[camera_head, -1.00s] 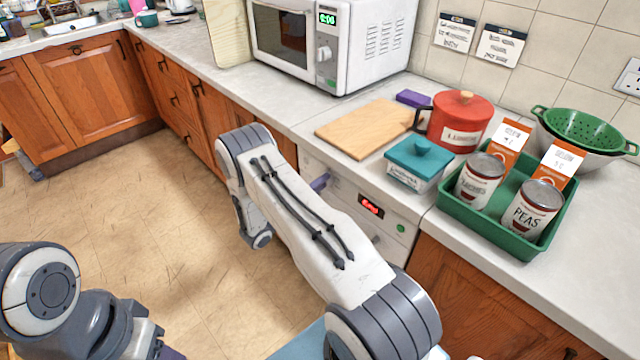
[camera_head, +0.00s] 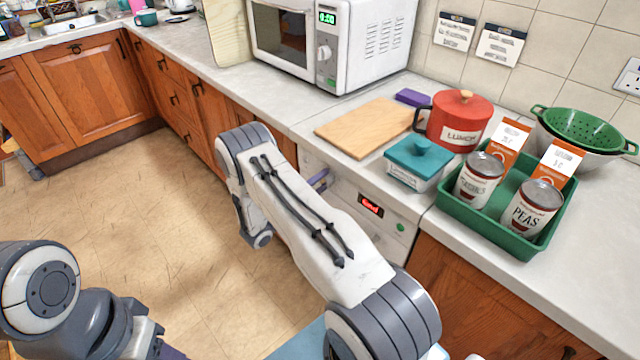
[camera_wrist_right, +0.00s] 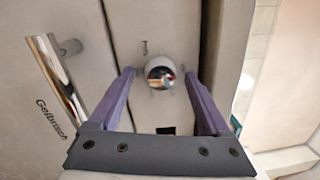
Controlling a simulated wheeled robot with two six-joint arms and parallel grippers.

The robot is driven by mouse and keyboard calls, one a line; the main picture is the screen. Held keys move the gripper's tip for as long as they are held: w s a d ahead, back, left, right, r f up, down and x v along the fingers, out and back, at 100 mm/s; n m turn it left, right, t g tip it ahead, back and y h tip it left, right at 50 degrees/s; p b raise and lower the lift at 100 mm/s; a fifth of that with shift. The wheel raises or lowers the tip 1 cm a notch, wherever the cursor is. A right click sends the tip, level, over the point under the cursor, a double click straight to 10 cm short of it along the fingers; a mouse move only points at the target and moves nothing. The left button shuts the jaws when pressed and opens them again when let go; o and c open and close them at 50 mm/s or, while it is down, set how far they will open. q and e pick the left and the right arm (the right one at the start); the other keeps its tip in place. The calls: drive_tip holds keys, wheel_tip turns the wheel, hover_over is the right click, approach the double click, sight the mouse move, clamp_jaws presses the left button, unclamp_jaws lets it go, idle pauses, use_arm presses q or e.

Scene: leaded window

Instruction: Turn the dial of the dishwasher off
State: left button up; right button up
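The dishwasher's white front panel shows in the head view with a lit red display (camera_head: 371,205) and a green button (camera_head: 400,227). The dial (camera_wrist_right: 160,72) shows in the right wrist view as a round, shiny knob on the panel. It is hidden behind my right arm in the head view. My right gripper (camera_wrist_right: 161,78) is open, its two purple fingers on either side of the dial with gaps visible. In the head view, only a bit of a purple finger (camera_head: 320,180) shows against the panel. My left gripper is mostly cut off at the bottom left, its fingers unclear.
On the worktop above are a wooden board (camera_head: 368,128), a teal box (camera_head: 417,160), a red pot (camera_head: 458,121) and a green tray (camera_head: 527,251) with cans and cartons. A metal handle (camera_wrist_right: 60,75) is left of the dial. The floor at left is clear.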

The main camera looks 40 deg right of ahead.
drive_tip(key=s+a+b, duration=0.1)
drive_tip(key=a, duration=0.9)
drive_tip(key=shift+a+f+b, duration=0.2)
drive_tip(key=shift+f+b, duration=0.1)
drive_tip(key=shift+f, duration=0.05)
drive_tip(key=shift+s, duration=0.1)
drive_tip(key=s+a+r+m+g+y+p, duration=0.2)
drive_tip(key=s+a+r+m+y, duration=0.1)
drive_tip(key=s+a+r+m, duration=0.3)
drive_tip(key=s+a+r+m+g+y+p, duration=0.1)
drive_tip(key=s+a+r+m+g+y, duration=0.1)
drive_tip(key=s+a+r+m+y, duration=0.35)
drive_tip(key=s+a+r+m+t+y+p, duration=0.1)
drive_tip(key=s+a+r+m+y, duration=0.4)
drive_tip(key=s+a+m, duration=0.2)
drive_tip(key=s+a+r+m+y+p, duration=0.2)
drive_tip(key=s+a+r+m+y, duration=0.4)
drive_tip(key=s+a+m, duration=0.2)
drive_tip(key=shift+a+r+m+t, duration=0.2)
drive_tip(key=shift+a+m+t, duration=0.2)
drive_tip(key=shift+m, duration=0.45)
